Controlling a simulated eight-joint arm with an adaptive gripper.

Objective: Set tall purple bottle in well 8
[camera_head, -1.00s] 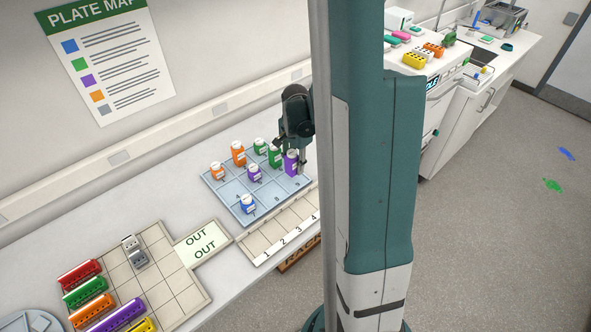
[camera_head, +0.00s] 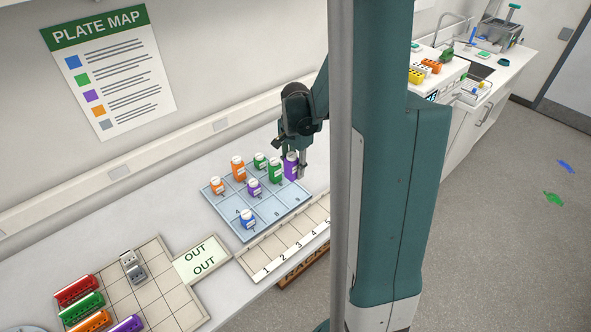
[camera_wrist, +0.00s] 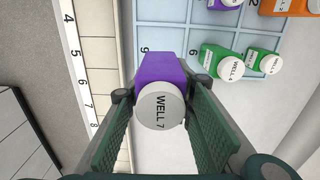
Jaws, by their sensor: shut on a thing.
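The tall purple bottle (camera_head: 291,167) has a white cap and is held upright at the right back of the blue numbered well tray (camera_head: 237,229). In the wrist view the bottle (camera_wrist: 158,68) sits between the finger pads, and its cap reads WELL 7. My gripper (camera_head: 299,169) is shut on it, and it also shows in the wrist view (camera_wrist: 160,118). The bottle appears slightly above the tray; its base is hard to make out. Well 8 (camera_head: 276,214) looks empty, between the blue bottle (camera_head: 248,219) and the well marked 9 (camera_head: 296,200).
A green bottle (camera_head: 275,171) stands close left of the held bottle. A small purple bottle (camera_head: 254,188), a small green one (camera_head: 260,161) and orange ones (camera_head: 238,168) fill other wells. A numbered rack strip (camera_head: 262,263) runs along the tray's front. The wall is behind.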

